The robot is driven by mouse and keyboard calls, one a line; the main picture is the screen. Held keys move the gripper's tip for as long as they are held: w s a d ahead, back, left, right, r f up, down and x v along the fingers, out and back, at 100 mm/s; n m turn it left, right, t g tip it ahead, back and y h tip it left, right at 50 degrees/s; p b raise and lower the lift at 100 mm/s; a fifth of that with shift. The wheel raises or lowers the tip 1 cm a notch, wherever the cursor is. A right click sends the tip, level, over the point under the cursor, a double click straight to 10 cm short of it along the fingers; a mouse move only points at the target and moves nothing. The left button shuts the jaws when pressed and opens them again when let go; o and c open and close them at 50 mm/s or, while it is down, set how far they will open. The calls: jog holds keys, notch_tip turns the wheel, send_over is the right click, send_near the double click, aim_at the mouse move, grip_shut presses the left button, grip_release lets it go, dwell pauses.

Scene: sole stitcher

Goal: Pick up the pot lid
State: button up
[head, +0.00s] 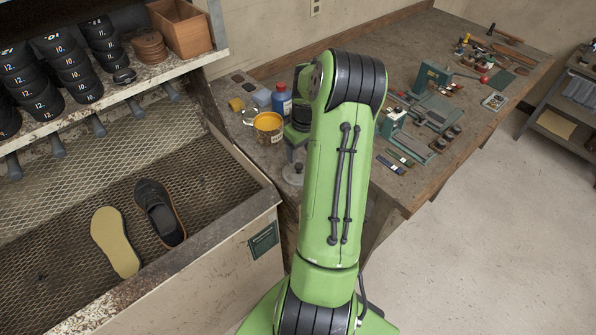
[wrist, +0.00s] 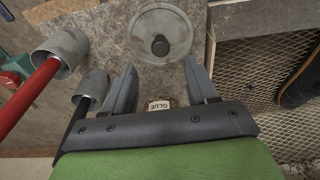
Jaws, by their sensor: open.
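The pot lid is a round grey metal disc with a dark knob. In the wrist view the lid (wrist: 148,22) lies flat on the worn bench top, just beyond my fingertips. In the head view the lid (head: 291,178) sits near the bench's left edge, beside my arm. My gripper (wrist: 160,70) is open, its two grey fingers apart with nothing held between them. The knob is ahead of the gap between the fingers. In the head view my forearm hides much of my gripper. An open pot (head: 268,122) with yellow-orange contents stands farther back on the bench.
A blue bottle (head: 282,100) with a red cap stands behind the pot. In the wrist view, grey metal cylinders (wrist: 60,48), one with a red rod, lie close left of my fingers. A mesh-bottomed tray (wrist: 270,60) is at right. Tools crowd the bench's right side.

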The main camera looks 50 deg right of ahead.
aim_at(299, 165)
notch_tip(299, 165, down, 6)
jog(key=shift+w+r, duration=0.15)
jog(key=shift+r, duration=0.15)
grip_shut()
